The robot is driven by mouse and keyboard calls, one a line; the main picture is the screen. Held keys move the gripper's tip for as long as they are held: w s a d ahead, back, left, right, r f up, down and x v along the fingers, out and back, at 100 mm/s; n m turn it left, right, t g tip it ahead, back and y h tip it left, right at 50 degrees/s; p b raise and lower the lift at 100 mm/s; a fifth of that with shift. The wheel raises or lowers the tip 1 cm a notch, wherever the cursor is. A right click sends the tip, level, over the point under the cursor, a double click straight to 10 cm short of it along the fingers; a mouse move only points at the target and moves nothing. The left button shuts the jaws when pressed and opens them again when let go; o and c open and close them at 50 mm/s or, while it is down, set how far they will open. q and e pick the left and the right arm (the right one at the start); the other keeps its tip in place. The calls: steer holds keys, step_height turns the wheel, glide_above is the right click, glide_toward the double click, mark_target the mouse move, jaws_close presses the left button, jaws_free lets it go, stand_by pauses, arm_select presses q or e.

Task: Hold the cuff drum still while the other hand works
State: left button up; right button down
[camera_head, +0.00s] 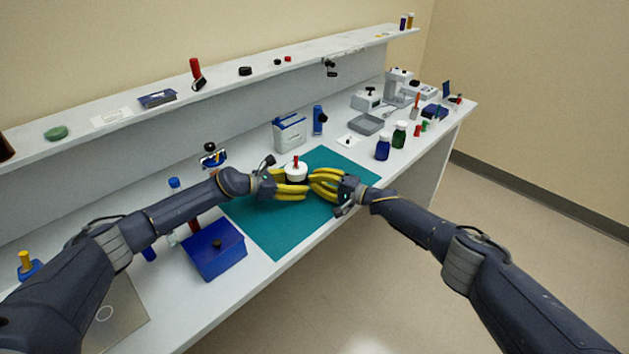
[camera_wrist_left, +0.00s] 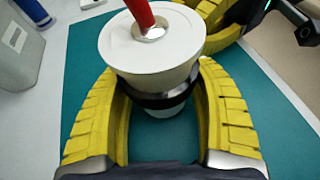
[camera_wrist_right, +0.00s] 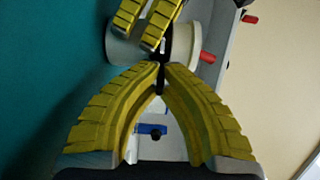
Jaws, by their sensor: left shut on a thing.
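The cuff drum is a white, round, tapered body (camera_head: 296,178) with a red post on top and a black band (camera_wrist_left: 158,98) around its lower part. It stands upright over the teal mat (camera_head: 270,237). My left gripper (camera_head: 299,187) is shut on the drum, one yellow finger on each side at the band in the left wrist view. My right gripper (camera_wrist_right: 159,68) faces the drum from the right. Its fingertips are close together beside the drum, with something dark between them. I cannot tell whether they grip it.
A blue box (camera_head: 215,250) stands left of the mat. A grey-white box (camera_head: 289,133) and a blue bottle (camera_head: 319,120) stand behind it. Dark bottles (camera_head: 383,147) and a grey tray (camera_head: 370,124) are at the right. The mat's front part is clear.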

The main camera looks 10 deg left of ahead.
steer(key=shift+a+r, duration=0.1)
steer(key=shift+r, duration=1.35)
steer(key=shift+w, duration=0.1)
steer(key=c, duration=1.6)
jaws_free()
steer(key=shift+f, duration=0.1)
steer(key=shift+o, duration=0.2)
steer(key=shift+f, duration=0.1)
steer(key=shift+s+d, duration=0.2)
steer(key=shift+d, duration=0.4)
steer(key=v, duration=1.1)
steer(key=shift+f, duration=0.1)
steer(key=shift+o, duration=0.2)
